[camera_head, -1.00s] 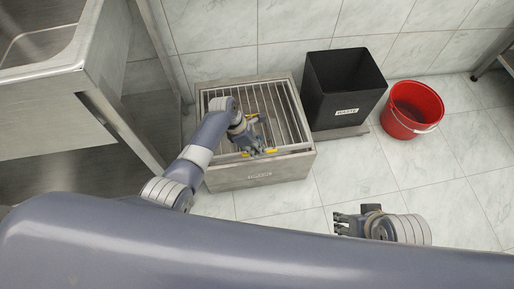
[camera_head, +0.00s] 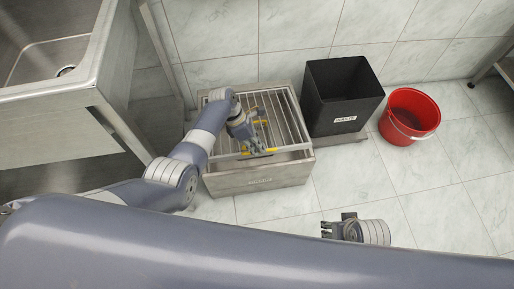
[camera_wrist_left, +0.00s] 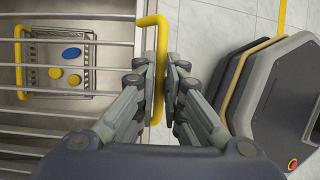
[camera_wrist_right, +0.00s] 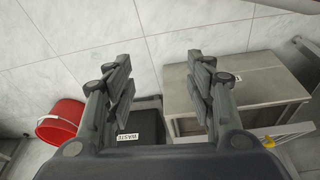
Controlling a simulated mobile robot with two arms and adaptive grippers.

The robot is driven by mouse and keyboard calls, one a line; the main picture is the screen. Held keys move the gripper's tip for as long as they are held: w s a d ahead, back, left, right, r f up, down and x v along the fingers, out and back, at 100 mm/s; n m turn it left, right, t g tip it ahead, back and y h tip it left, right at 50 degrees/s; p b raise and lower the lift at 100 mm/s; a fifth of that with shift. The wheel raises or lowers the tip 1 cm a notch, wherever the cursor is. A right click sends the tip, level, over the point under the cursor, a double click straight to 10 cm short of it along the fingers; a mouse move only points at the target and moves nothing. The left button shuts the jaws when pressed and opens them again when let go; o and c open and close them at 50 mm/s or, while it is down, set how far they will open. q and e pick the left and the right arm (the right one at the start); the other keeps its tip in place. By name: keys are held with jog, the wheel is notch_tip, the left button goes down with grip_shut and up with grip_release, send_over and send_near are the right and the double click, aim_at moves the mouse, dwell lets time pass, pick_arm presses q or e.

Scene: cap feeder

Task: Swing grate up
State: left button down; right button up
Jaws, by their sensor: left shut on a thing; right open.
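The barred metal grate (camera_head: 285,118) covers the top of a steel box (camera_head: 258,178) on the floor. Its front edge stands a little above the box rim, so the grate is tilted slightly up. My left gripper (camera_head: 252,140) is at the front edge, shut on the yellow handle (camera_head: 270,151). In the left wrist view the handle (camera_wrist_left: 154,108) runs between the fingers.
A black waste bin (camera_head: 335,100) stands right of the box, with a red bucket (camera_head: 425,125) beyond it. A steel sink table (camera_head: 75,115) stands at left. A tiled wall is behind.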

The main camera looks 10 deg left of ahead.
pick_arm(q)
jog(key=shift+w+r, duration=0.25)
jog(key=shift+r, duration=0.25)
jog(key=shift+w+r, duration=0.2)
jog(key=shift+r, duration=0.25)
jog(key=shift+w+a+r+g, duration=0.1)
jog(key=shift+w+r+g, duration=0.2)
jog(key=shift+r, duration=0.25)
jog(key=w+a+r+b, duration=0.1)
jog(key=w+a+r, duration=0.1)
jog(key=w+r, duration=0.4)
jog(key=shift+w+a+r+g, duration=0.2)
jog(key=shift+w+r+g, duration=0.1)
jog(key=shift+r, duration=1.95)
pick_arm(e)
jog(key=shift+w+v, duration=0.1)
jog(key=shift+v, duration=0.65)
jog(key=shift+w+v, duration=0.15)
jog(key=shift+v, duration=0.6)
